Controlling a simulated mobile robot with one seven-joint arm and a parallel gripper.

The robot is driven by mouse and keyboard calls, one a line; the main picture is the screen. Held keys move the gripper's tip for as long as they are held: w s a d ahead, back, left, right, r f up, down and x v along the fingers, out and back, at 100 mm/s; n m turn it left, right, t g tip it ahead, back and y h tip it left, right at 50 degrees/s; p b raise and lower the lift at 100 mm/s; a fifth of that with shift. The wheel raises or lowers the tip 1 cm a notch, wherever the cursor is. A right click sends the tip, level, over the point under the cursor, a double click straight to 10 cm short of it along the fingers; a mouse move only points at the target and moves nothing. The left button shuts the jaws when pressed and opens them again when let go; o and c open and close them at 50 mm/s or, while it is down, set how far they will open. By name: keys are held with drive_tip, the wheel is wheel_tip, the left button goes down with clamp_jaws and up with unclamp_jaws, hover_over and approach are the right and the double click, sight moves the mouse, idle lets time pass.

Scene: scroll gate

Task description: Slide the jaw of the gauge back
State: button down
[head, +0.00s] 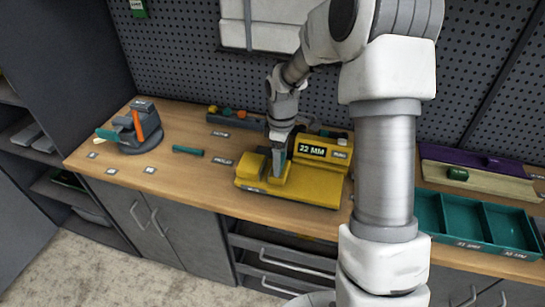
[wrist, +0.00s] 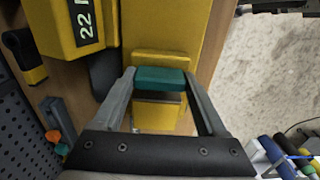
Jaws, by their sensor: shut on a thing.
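The yellow gauge (head: 318,188) sits on the workbench, its display reading "22 MM"; the display end also shows at the upper left of the wrist view (wrist: 62,30). The gauge's yellow jaw (head: 252,167) stands at its left end in the head view. My gripper (head: 278,174) is down at the gauge, between the jaw and the display housing. In the wrist view, my gripper (wrist: 160,80) is shut on a teal block (wrist: 162,76), with yellow parts on both sides of it. I cannot tell whether the block belongs to the jaw. The head view hides the block.
A teal bar (head: 188,151) lies on the bench left of the gauge. A grey device with an orange part (head: 140,128) stands farther left. A teal compartment tray (head: 480,225) is at the right. A pegboard wall (head: 180,60) rises behind.

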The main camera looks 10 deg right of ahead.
drive_tip(key=s+d, duration=0.1)
drive_tip(key=d, duration=0.1)
drive_tip(key=s+d, duration=0.1)
drive_tip(key=d, duration=0.1)
drive_tip(key=s+d, duration=0.2)
drive_tip(key=d, duration=0.1)
drive_tip(key=shift+d+p, duration=0.1)
drive_tip(key=shift+p, duration=0.25)
unclamp_jaws()
drive_tip(key=shift+s+d, duration=0.1)
wheel_tip(320, 180, up, 18)
drive_tip(key=shift+f, duration=0.25)
